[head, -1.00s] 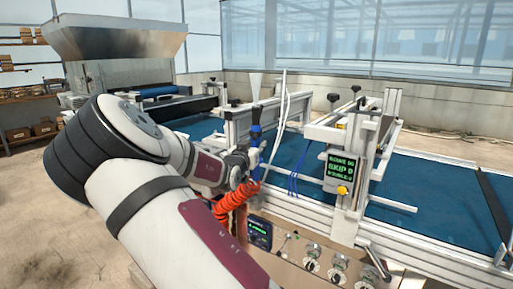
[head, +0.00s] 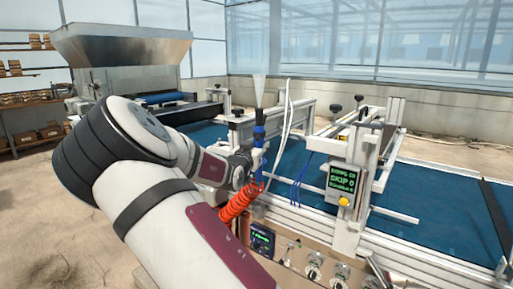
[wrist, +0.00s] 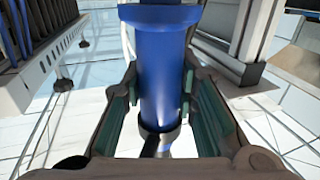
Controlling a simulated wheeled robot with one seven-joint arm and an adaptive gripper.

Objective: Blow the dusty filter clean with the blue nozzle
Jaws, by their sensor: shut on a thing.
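The blue nozzle (head: 259,136) is upright in my gripper (head: 243,165), above the front edge of the machine. A pale, see-through cone, like an air jet, rises from its tip in the head view. A coiled orange hose (head: 238,201) hangs below it. In the wrist view my gripper (wrist: 162,92) is shut on the nozzle's blue body (wrist: 163,75), with a finger on each side. I cannot make out the dusty filter in either view.
The seeder's blue belt (head: 410,205) runs behind and to the right. A post with a green-lettered display (head: 343,180) stands right of the nozzle. White tubes (head: 285,125) rise close behind it. A control panel with knobs (head: 315,266) lies below. A metal hopper (head: 120,45) is at back left.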

